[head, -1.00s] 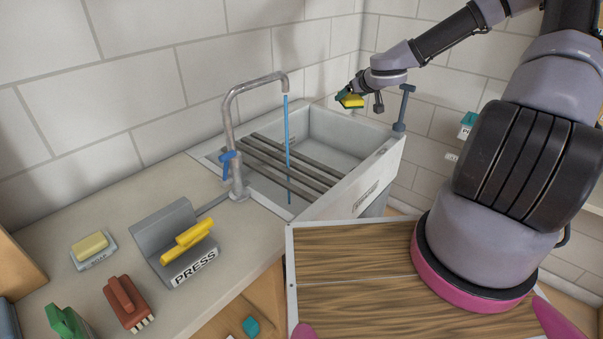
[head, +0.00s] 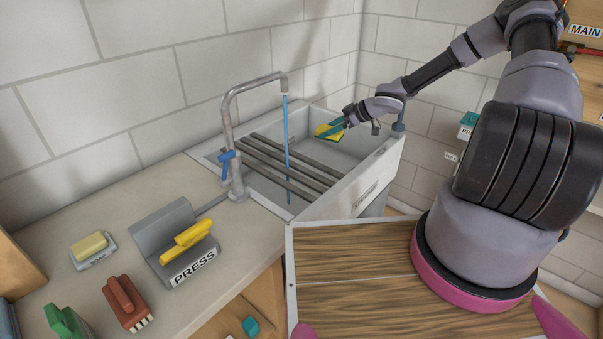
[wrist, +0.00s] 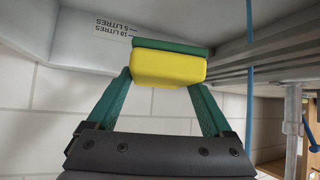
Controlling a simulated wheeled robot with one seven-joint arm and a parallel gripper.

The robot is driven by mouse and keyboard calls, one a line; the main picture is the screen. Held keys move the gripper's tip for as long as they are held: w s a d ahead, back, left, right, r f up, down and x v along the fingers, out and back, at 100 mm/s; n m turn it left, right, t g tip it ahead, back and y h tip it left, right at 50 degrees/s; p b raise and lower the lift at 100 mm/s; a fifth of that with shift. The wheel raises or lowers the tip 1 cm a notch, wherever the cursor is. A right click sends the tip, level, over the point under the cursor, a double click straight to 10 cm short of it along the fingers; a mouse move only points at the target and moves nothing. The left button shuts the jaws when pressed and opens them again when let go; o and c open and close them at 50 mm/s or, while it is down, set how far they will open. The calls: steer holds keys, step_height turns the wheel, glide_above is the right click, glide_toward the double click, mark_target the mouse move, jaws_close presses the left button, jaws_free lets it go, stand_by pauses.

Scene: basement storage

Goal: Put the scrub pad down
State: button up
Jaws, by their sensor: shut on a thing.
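The scrub pad (head: 328,131) is a yellow sponge block with a dark green scouring layer. My gripper (head: 341,127) is shut on it and holds it at the far right end of the sink basin, around rim height. In the wrist view the scrub pad (wrist: 168,67) sits between the two green fingers of my gripper (wrist: 163,85), its yellow side facing the camera. The head view does not clearly show whether the pad touches the basin.
The grey sink (head: 352,195) has several dark bars (head: 290,178) across its left part. Blue water runs from the tap (head: 235,175).

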step_height(320, 180, down, 5)
steer(key=s+a+n+g+y, duration=0.1)
steer(key=s+a+n+g, duration=0.1)
steer(key=n+g, duration=0.25)
steer(key=n+g+h, duration=0.1)
steer(key=n+g, duration=0.4)
steer(key=n, duration=0.2)
glide_toward(301, 204)
steer(key=shift+g, duration=0.25)
steer(key=s+a, duration=0.4)
steer(key=shift+r, duration=0.1)
steer(key=shift+s+d+x, duration=0.1)
steer(key=shift+s+x, duration=0.1)
steer(key=shift+x, duration=0.7)
steer(key=shift+s+d+x, duration=0.1)
steer(key=shift+s+x, duration=0.05)
steer(key=shift+x, duration=0.75)
steer(key=shift+s+d+x, duration=0.1)
steer(key=shift+s+x, duration=0.1)
steer(key=shift+x, duration=0.7)
steer(key=o, duration=1.5)
steer(key=v, duration=1.2)
steer(key=shift+a+r, duration=0.1)
steer(key=shift+r, duration=0.15)
